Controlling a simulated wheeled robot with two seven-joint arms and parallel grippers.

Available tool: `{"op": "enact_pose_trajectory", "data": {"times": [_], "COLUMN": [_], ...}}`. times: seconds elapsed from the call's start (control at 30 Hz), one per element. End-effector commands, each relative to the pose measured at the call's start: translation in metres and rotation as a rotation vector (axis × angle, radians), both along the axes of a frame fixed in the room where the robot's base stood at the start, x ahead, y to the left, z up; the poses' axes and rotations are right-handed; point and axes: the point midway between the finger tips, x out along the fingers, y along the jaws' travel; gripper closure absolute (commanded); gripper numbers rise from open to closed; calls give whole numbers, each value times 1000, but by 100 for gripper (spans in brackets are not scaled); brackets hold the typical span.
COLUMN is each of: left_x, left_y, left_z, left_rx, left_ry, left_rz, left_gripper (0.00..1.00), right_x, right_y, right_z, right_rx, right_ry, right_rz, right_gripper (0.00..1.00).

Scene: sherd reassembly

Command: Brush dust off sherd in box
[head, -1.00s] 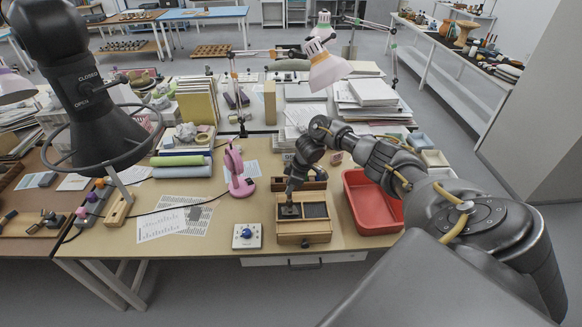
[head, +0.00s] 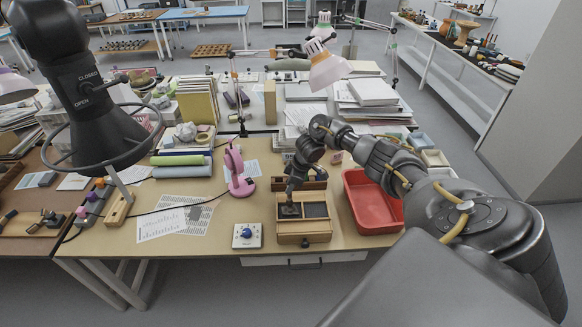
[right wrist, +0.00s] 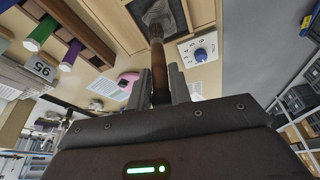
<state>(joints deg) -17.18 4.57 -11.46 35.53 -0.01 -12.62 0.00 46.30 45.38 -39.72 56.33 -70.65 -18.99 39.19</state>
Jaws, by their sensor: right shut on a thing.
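A wooden box (head: 304,229) with two compartments sits near the front edge of the table. My right gripper (head: 291,196) is over its left compartment, pointing down. In the right wrist view the gripper (right wrist: 160,88) is shut on a brush (right wrist: 157,62) with a brown handle. The brush tip reaches into the dark-lined compartment of the box (right wrist: 122,24), at a greyish sherd (right wrist: 163,14). I cannot tell whether bristles and sherd touch. In the head view the gripper mostly hides brush and sherd. My left gripper is not in view.
A red tray (head: 373,203) stands right of the box. A black extractor hood (head: 105,135) hangs at the left.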

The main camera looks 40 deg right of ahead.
Motion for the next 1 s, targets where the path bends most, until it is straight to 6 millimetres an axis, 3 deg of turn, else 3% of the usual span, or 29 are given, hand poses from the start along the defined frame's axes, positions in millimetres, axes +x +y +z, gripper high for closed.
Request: {"op": "enact_pose_trajectory", "data": {"times": [0.4, 0.83, 1.0], "left_x": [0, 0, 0], "left_y": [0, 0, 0], "left_z": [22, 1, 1], "left_rx": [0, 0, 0], "left_ry": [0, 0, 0], "left_rz": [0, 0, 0], "left_gripper": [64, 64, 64], "right_x": [-15, -2, 0], "right_y": [9, 2, 0], "right_z": [5, -1, 1], "right_rx": [-1, 0, 0], "right_ry": [0, -1, 0], "right_rz": [2, -1, 0], "right_gripper": [100, 100, 100]}}
